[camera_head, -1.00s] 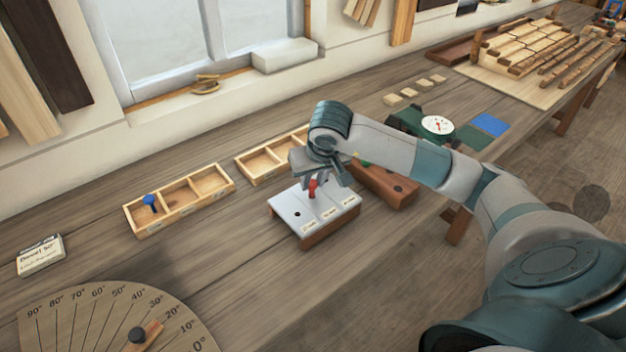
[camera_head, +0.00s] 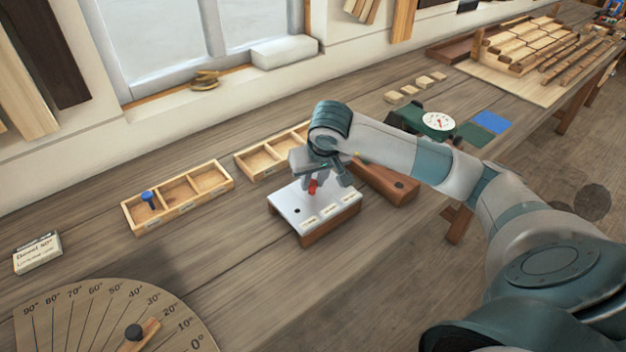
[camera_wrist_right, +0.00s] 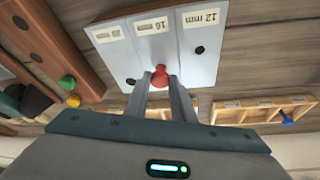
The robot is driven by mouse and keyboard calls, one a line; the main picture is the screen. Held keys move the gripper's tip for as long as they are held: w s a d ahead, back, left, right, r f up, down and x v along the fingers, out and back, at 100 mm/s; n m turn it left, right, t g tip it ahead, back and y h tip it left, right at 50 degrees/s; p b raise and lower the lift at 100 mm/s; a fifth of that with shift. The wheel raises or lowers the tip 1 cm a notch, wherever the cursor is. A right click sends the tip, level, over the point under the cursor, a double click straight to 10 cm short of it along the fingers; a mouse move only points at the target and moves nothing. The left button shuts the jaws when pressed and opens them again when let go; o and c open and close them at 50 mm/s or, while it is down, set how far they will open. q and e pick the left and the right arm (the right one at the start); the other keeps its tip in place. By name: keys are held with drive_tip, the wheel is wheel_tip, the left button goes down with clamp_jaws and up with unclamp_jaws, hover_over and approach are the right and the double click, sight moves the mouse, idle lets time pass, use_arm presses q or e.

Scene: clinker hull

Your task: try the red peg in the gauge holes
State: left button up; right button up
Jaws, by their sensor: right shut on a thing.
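The gauge (camera_head: 290,203) is a pale plate on a brown wooden block on the bench. In the right wrist view the gauge plate (camera_wrist_right: 120,62) has labels reading 12 mm, 16 mm and apparently 20 mm. Dark holes show in the 12 mm and 20 mm strips. The red peg (camera_head: 313,187) is at the middle, 16 mm strip, where the hole is hidden. My right gripper (camera_head: 312,181) is shut on the red peg (camera_wrist_right: 160,75) from above, its fingers close to the plate. How deep the peg sits, I cannot tell. My left gripper is out of view.
A wooden tray (camera_head: 128,217) with a blue peg (camera_head: 149,197) stands left; another tray (camera_head: 241,165) is behind the gauge. A brown holed block (camera_head: 388,187) is close on the right. A protractor board (camera_head: 70,325) lies front left. Bench between is clear.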

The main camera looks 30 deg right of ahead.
idle(0.4)
drive_tip(key=shift+r+p, duration=1)
drive_tip(key=shift+r, duration=1.6)
